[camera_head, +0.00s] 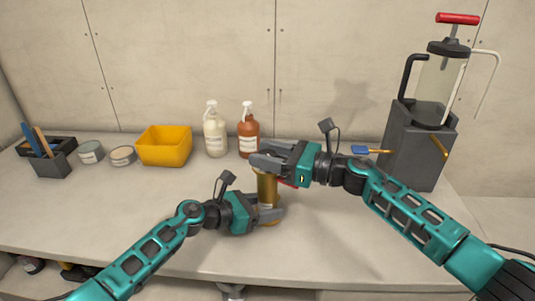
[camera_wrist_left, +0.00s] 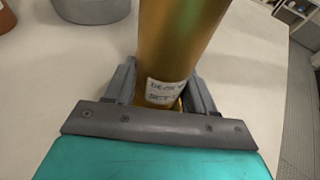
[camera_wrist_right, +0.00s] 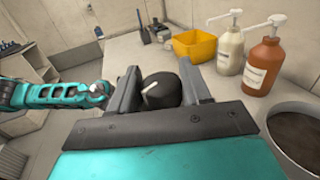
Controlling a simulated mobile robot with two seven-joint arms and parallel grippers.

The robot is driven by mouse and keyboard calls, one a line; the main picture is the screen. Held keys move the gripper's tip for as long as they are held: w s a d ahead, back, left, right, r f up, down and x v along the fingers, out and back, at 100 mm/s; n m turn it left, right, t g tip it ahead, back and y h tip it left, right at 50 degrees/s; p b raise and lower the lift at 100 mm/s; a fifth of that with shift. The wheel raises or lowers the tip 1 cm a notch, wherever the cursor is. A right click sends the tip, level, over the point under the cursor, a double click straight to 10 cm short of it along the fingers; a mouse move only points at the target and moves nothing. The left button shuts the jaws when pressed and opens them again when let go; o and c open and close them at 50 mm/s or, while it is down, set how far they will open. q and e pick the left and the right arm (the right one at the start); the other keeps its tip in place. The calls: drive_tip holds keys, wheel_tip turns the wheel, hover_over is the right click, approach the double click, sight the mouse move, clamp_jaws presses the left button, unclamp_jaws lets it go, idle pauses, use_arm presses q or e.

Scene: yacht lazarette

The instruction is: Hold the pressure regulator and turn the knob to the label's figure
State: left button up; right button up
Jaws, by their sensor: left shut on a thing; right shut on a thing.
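The pressure regulator (camera_head: 267,187) is a brass-coloured cylinder standing upright on the worktop. My left gripper (camera_head: 270,215) is shut around its lower body. In the left wrist view the brass body (camera_wrist_left: 182,40) stands between the fingers, with a white handwritten label (camera_wrist_left: 166,92) facing the camera; its writing is too blurred to read. My right gripper (camera_head: 268,163) is shut on the knob at the top. In the right wrist view the knob (camera_wrist_right: 162,90) is black and round with a white pointer line, between both fingers. Any scale around the knob is hidden.
A yellow bin (camera_head: 164,147), a white pump bottle (camera_head: 215,135) and an orange pump bottle (camera_head: 248,132) stand behind. Tins (camera_head: 90,152) and a dark tool holder (camera_head: 52,160) are at left. A grey block (camera_head: 412,150) carries a clear pump canister (camera_head: 437,90) at right. The front worktop is clear.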

use_arm(q)
drive_tip(key=shift+f, duration=0.1)
use_arm(e)
drive_tip(key=shift+d+n+g, duration=0.1)
drive_tip(key=shift+n+g, duration=0.5)
drive_tip(key=shift+g, duration=0.3)
drive_tip(key=o, duration=1)
drive_tip(key=shift+c, duration=0.2)
drive_tip(key=v, duration=1.2)
drive_tip(key=shift+f, duration=0.2)
use_arm(q)
drive_tip(key=o, duration=1.4)
drive_tip(key=shift+c, duration=0.2)
